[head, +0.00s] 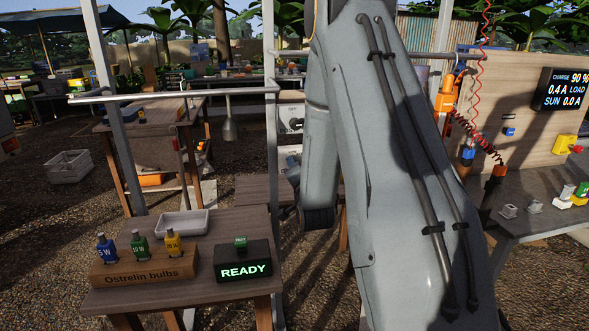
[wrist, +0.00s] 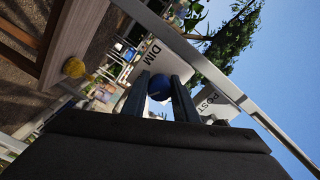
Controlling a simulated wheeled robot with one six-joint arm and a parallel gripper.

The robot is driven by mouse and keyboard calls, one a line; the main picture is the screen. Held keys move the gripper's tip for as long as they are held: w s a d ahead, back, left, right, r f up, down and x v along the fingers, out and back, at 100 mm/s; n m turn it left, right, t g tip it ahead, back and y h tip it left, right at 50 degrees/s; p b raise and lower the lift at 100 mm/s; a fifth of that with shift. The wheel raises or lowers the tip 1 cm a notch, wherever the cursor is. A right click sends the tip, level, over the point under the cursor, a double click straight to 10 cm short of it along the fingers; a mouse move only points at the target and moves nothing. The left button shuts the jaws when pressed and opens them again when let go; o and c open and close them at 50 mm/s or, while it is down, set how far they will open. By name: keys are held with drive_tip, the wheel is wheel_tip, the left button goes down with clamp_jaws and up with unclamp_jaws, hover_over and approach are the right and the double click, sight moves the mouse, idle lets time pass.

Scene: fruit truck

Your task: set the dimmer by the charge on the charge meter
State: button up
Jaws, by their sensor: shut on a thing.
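The charge meter (head: 567,90) hangs on the wooden board at the right and reads CHARGE 90 %, 0.4 A LOAD, SUN 0.0 A. In the wrist view, my gripper (wrist: 160,84) is shut on a round dark blue knob (wrist: 159,90). The knob is in front of a pale panel marked DIM (wrist: 152,58). The knob's setting cannot be read, as the fingers cover its sides. My gripper is hidden behind my arm in the head view.
A panel with a dark knob (head: 291,119) shows beside my arm. The front table holds an Ostrelin bulbs block (head: 145,268), a white tray (head: 183,223) and a READY box (head: 243,264). A metal post (head: 270,150) and rail (head: 175,92) stand close by.

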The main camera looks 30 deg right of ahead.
drive_tip(key=o, duration=1.1)
drive_tip(key=shift+c, duration=0.2)
drive_tip(key=b+v, duration=0.1)
drive_tip(key=v, duration=0.6)
drive_tip(key=shift+s+b, duration=0.3)
drive_tip(key=shift+s, duration=0.1)
drive_tip(key=shift+a, duration=0.1)
